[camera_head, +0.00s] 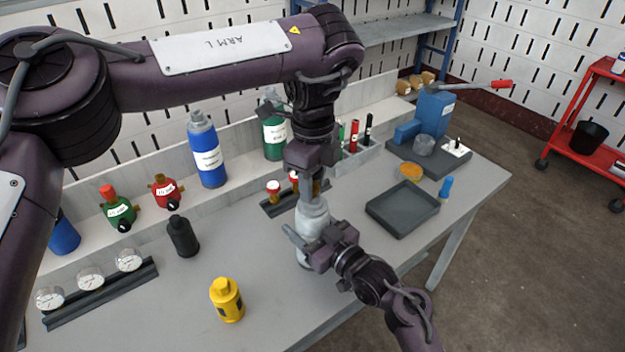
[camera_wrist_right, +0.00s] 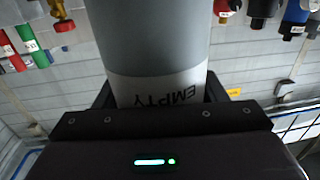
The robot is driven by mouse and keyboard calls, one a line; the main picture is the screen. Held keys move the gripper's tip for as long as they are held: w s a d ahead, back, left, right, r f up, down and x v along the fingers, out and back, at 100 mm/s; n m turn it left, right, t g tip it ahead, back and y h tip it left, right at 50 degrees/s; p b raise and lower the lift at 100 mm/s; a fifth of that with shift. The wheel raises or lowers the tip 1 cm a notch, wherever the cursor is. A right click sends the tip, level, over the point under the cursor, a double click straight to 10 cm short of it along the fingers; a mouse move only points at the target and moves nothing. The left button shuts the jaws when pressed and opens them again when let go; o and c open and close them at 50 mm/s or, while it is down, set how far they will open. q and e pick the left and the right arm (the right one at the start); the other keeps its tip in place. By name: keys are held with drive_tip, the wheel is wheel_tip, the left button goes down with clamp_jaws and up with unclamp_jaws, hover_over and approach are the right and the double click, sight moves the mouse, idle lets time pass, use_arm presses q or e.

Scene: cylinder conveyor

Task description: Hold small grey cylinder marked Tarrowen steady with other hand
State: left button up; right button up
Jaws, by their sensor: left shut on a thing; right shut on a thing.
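The small grey cylinder (camera_head: 313,222) stands upright at the middle of the workbench in the head view. My left gripper (camera_head: 306,190) comes down from above and is shut at its top; the exact contact is partly hidden. My right gripper (camera_head: 312,240) reaches in from the lower right and is shut around its body. In the right wrist view the grey cylinder (camera_wrist_right: 155,40) fills the space between my right gripper's fingers (camera_wrist_right: 160,93). A white band on it reads EMPTY, upside down. The name Tarrowen is not readable.
A yellow cylinder (camera_head: 227,300) and a black one (camera_head: 182,236) stand to the left. Gauges (camera_head: 90,278) sit on a dark rail. Blue (camera_head: 206,155) and green (camera_head: 274,138) cylinders stand behind. A dark empty tray (camera_head: 402,208) lies right. The front bench area is clear.

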use_arm(q)
drive_tip(key=shift+n, duration=0.6)
drive_tip(key=n, duration=0.6)
drive_tip(key=o, duration=1.1)
drive_tip(key=shift+r, duration=0.1)
drive_tip(key=shift+r, duration=1.15)
drive_tip(key=m, duration=0.5)
drive_tip(key=shift+m, duration=0.5)
